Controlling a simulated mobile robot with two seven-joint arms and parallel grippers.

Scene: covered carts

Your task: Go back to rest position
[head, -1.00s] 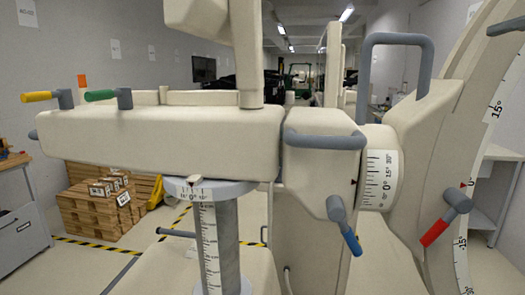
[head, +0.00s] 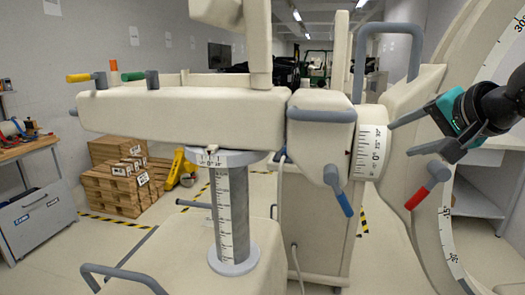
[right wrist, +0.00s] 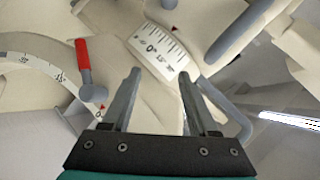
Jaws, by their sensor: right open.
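My right gripper (head: 402,138) comes in from the right in the head view. Its two grey fingers are apart and point left, in front of the scaled dial and the red-handled lever (head: 420,193). In the right wrist view the open fingers (right wrist: 158,74) have nothing between them. The white scaled dial (right wrist: 158,50) and the red-handled lever (right wrist: 84,62) lie beyond the fingertips. I cannot tell the exact gap to them. My left gripper is in neither view.
A large cream machine arm (head: 190,113) stands close ahead, with a graduated column (head: 231,215), a blue-handled lever (head: 338,190) and a curved scale ring at right. A grey looped handle (head: 125,272) is at lower left.

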